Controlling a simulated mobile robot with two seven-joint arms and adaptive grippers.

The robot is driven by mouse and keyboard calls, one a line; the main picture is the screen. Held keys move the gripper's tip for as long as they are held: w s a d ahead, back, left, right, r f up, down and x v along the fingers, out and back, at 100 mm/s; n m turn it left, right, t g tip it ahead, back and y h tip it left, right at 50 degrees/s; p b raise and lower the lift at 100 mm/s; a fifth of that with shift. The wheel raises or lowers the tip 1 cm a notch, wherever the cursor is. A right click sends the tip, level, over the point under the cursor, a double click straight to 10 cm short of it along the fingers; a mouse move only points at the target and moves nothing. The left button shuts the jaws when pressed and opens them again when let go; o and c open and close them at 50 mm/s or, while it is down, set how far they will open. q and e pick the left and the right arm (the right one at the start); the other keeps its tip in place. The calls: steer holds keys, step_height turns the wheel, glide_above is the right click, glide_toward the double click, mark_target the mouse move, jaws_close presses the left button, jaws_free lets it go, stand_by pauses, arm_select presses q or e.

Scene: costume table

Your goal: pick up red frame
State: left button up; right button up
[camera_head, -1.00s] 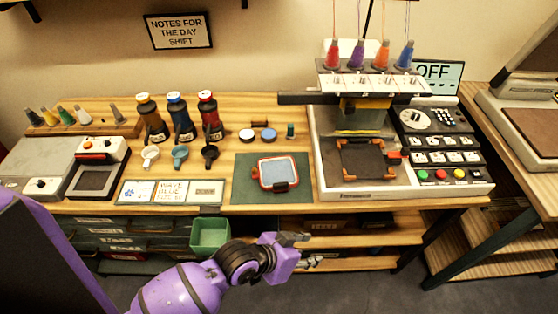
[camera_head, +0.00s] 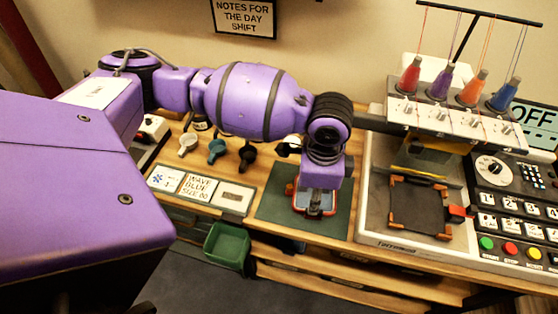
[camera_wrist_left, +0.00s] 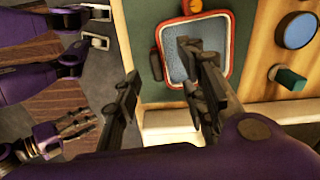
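The red frame (camera_head: 298,202) lies on a dark green mat (camera_head: 268,207). It is a rounded red rim around a grey-blue panel, with an orange clip. My left gripper (camera_head: 316,207) is above it, pointing down, and hides much of it in the head view. In the left wrist view, my left gripper (camera_wrist_left: 160,88) is open with its fingers apart. One finger overlaps the red frame (camera_wrist_left: 231,50) in the picture, the other is left of it; contact cannot be told. Part of my right gripper (camera_wrist_left: 75,130) seems to show at the lower left; its opening is unclear.
A machine (camera_head: 405,247) with thread cones and a dark framed pad stands right of the mat. A green bin (camera_head: 226,245) sits below the table's front edge.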

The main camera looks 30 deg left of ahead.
arm_select(q)
steer(key=shift+s+f, duration=0.35)
steer(key=shift+f, duration=0.4)
steer(key=f, duration=0.4)
steer(key=shift+w+d+f, duration=0.2)
steer(key=shift+w+f, duration=0.1)
steer(key=shift+f, duration=0.1)
arm_select(e)
steer(key=shift+s+d+f, duration=0.1)
steer(key=shift+s+f, duration=0.25)
steer(key=shift+s, duration=0.4)
arm_select(q)
steer(key=shift+c, duration=0.4)
jaws_close()
arm_select(e)
steer(key=shift+w, duration=0.1)
